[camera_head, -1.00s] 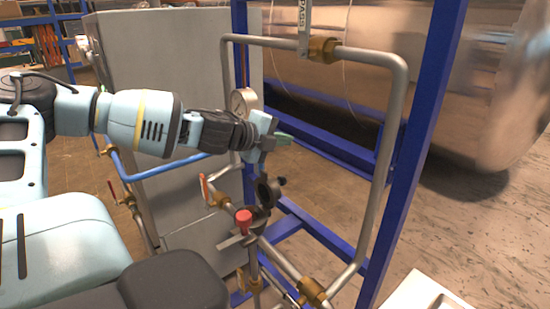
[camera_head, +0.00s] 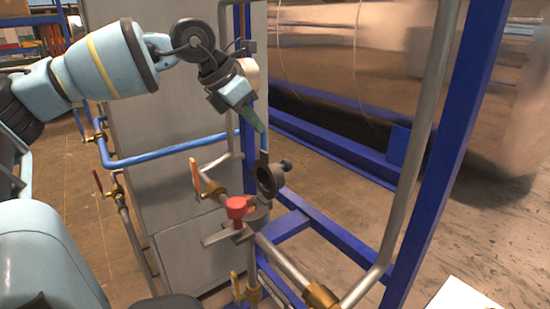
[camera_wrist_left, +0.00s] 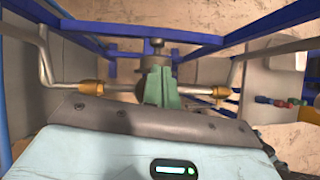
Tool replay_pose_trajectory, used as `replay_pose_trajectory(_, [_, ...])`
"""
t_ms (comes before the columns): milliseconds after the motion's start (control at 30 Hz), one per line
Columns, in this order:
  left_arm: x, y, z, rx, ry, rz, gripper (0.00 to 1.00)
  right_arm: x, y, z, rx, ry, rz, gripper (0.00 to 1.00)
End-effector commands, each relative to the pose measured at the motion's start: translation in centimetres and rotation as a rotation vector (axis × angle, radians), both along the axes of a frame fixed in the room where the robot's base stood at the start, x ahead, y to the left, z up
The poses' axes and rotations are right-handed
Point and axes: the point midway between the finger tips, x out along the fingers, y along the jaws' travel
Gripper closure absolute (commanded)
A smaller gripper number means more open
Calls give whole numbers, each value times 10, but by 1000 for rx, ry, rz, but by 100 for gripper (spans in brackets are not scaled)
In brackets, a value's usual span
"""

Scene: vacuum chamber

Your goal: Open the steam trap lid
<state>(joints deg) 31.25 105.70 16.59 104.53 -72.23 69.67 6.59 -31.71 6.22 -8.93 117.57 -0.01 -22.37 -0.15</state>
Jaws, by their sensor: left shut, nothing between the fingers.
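The steam trap (camera_head: 258,214) sits on the lower pipe in the head view. Its dark round lid (camera_head: 268,180) stands raised at a steep angle above the body, with a dark knob at its right. A red knob (camera_head: 237,207) is at the trap's left side. My left gripper (camera_head: 260,127) points down and right, with its green fingertips shut and empty, just above the lid. I cannot tell if they touch it. In the left wrist view, the shut green fingers (camera_wrist_left: 160,86) hide much of the trap behind them. My right gripper is not in view.
A grey cabinet (camera_head: 175,130) and a blue pipe (camera_head: 165,156) stand behind. Blue frame posts (camera_head: 437,165) and a bent grey pipe (camera_head: 420,140) rise at the right. An orange-handled valve (camera_head: 195,176) is left of the trap. A large metal tank (camera_head: 400,70) lies behind the frame.

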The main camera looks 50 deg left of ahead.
Motion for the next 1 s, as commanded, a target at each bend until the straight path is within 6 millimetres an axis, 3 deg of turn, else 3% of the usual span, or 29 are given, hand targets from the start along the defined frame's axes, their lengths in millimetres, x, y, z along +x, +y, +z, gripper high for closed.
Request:
replay_pose_trajectory(367, [3,4,-6,24,7,8,100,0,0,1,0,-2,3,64])
replay_pose_trajectory(1000, [46,-6,-75,24,7,9,100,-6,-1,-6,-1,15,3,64])
